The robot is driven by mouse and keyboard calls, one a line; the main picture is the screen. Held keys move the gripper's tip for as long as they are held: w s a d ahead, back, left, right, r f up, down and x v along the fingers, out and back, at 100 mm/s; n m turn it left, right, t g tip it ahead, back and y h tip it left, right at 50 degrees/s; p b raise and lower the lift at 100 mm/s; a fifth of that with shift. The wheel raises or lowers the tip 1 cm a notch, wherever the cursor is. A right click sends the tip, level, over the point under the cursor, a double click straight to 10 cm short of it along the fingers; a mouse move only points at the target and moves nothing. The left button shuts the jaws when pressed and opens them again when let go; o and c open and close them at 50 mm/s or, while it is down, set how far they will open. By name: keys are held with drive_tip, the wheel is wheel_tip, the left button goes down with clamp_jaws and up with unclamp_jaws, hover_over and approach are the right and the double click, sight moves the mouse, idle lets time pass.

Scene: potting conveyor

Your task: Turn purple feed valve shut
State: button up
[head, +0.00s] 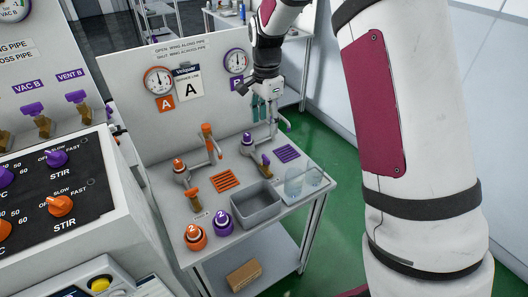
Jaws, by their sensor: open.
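A purple wing valve (265,159) on a brass body sits on the bench in front of the purple-capped fitting (248,139). It is small here, and I cannot tell surely whether its wing lies along or across the pipe. My gripper (266,109) points down in front of the upright panel, above and behind the purple valve and apart from it. Its jaws are open, and I see nothing held between them. It partly covers the right side of the panel and the purple line's upper parts.
An orange wing valve (194,200) stands to the left. Gauges and a sign are on the panel (126,87). A control console (50,185) stands left.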

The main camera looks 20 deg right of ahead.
sight(266, 157)
wheel_tip(266, 157, down, 14)
drive_tip(key=shift+p, duration=0.55)
drive_tip(key=c, duration=1.2)
